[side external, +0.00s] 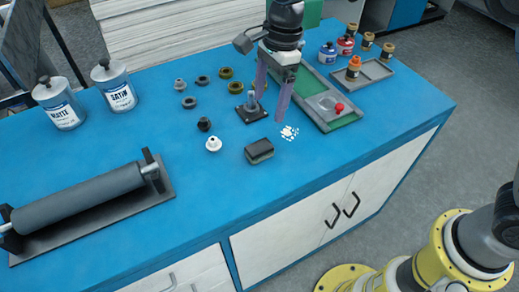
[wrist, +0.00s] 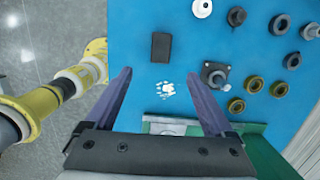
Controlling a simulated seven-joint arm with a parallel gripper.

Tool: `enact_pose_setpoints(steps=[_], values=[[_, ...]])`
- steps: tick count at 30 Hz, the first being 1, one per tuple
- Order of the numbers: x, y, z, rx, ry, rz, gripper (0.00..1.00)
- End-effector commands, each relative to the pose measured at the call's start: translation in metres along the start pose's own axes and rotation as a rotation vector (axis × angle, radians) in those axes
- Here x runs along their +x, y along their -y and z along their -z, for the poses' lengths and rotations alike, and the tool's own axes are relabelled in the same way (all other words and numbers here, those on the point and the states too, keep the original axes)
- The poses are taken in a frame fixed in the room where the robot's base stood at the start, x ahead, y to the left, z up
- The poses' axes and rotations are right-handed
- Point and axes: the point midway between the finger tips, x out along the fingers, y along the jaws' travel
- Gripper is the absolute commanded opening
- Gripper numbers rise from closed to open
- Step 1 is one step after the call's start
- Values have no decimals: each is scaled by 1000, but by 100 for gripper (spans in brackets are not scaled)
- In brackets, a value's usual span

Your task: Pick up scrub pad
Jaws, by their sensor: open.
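The scrub pad (side external: 259,151) is a small dark block with a lighter, greenish-grey lower layer, lying flat on the blue table. In the wrist view the scrub pad (wrist: 161,47) shows as a dark rectangle beyond the fingertips, slightly left of middle. My gripper (side external: 268,106) is above the table, behind and a little right of the pad in the side view. In the wrist view my gripper (wrist: 160,75) has its two purple fingers wide apart with nothing between them but table and a white patch. The gripper does not touch the pad.
A white splotch (side external: 289,132) lies beside the pad. A square post base (side external: 251,110) stands close behind, near several rings and knobs. A green-grey tray with a red knob (side external: 339,107) is to the right. A large grey roller (side external: 80,195) lies left. The table's front is clear.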

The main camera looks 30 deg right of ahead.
Motion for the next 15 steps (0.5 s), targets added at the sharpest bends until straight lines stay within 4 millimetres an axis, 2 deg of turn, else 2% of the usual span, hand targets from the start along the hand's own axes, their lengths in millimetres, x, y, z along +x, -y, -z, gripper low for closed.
enact_pose_setpoints(steps=[9, 15], values=[[53, -2, -1, -5, -1, -4, 88], [78, -1, -1, -4, 0, -1, 88]])
